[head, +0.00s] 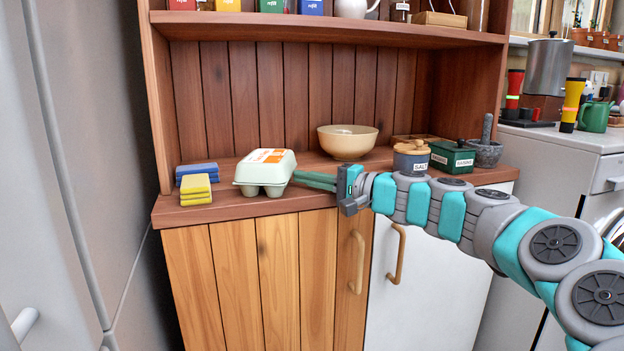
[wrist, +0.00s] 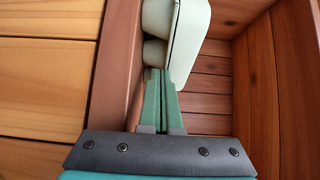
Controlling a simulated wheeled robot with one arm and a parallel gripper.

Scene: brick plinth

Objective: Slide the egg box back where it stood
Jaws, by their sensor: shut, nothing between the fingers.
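The egg box (head: 264,173) is pale green-white with an orange and white label on its lid. It stands upright on the wooden counter, left of the bowl, near the front edge. My gripper (head: 298,178) reaches in from the right, low over the counter, with its fingertips at the box's right side. The fingers are shut together with nothing between them. In the wrist view the shut green fingers (wrist: 161,78) point at the end of the egg box (wrist: 187,40). The tips look to be touching it or very close; I cannot tell which.
Yellow sponges (head: 195,189) and blue sponges (head: 197,172) are stacked just left of the box. A tan bowl (head: 347,141) stands behind my gripper. A salt jar (head: 411,158), a green tin (head: 452,158) and a mortar (head: 485,152) stand to the right.

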